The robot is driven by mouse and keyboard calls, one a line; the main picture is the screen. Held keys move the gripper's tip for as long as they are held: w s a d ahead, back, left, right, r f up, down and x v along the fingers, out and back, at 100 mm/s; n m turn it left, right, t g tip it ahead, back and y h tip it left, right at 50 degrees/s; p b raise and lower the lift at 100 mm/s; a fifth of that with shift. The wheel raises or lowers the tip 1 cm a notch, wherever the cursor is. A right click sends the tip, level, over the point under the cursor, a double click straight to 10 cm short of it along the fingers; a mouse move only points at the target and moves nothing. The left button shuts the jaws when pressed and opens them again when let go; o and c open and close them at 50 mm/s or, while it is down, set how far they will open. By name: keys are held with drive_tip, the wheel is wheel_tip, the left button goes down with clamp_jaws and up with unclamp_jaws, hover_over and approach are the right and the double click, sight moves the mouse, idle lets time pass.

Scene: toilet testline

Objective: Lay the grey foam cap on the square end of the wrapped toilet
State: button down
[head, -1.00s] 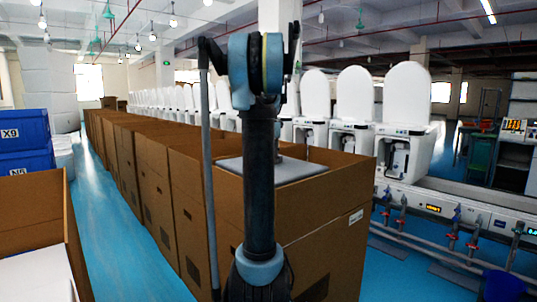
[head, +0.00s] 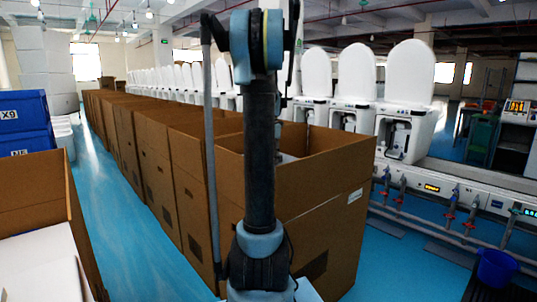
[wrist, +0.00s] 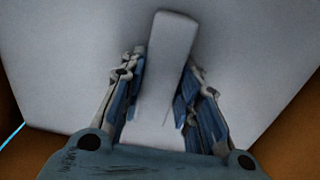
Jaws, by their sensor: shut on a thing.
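The grey foam cap (wrist: 240,60) fills most of the wrist view, a broad flat slab with a raised rib down its middle. My gripper (wrist: 162,88) is shut on that rib, with a blue-padded finger on each side. In the head view a pale sliver of the cap (head: 288,157) shows inside the open cardboard box (head: 330,200), below its rim. My arm hides most of the opening and my gripper there. The wrapped toilet is not clearly visible; the cap and box walls cover the inside. Whether the cap touches it I cannot tell.
Brown box walls (wrist: 296,130) lie close around the cap. A row of boxes (head: 150,150) runs back to the left. Another open box (head: 35,195) with white contents and blue crates (head: 25,125) stand at left. White toilets (head: 405,100) line the conveyor at right.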

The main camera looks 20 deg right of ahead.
wheel_tip(320, 180, down, 19)
drive_tip(key=shift+f, duration=0.15)
idle(1.3)
drive_tip(key=shift+f, duration=0.35)
idle(0.7)
drive_tip(key=c, duration=1.1)
unclamp_jaws()
drive_tip(key=shift+r, duration=0.15)
wheel_tip(320, 180, up, 12)
drive_tip(key=shift+f, duration=0.15)
